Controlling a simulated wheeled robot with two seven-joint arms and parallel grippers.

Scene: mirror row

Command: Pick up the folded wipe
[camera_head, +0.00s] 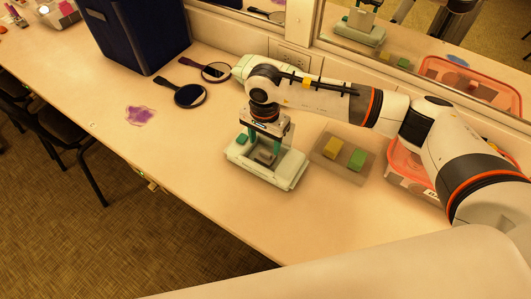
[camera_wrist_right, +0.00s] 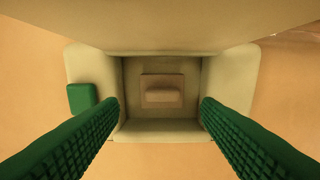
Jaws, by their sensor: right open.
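A small pale tan folded wipe (camera_head: 265,157) lies inside a whitish open-topped box (camera_head: 284,182) on the counter. In the right wrist view the wipe (camera_wrist_right: 162,96) sits near the middle of the box's recess, with a raised ridge on top. A green tab (camera_wrist_right: 82,98) is on the box's left rim. My right gripper (camera_head: 264,148) points down over the box. Its green ribbed fingers are wide apart, one on each side of the wipe, with nothing between them. They do not touch the wipe. My left gripper is not in view.
A grey tray (camera_head: 329,165) with yellow and green sponges lies right of the box. A wall mirror is behind.

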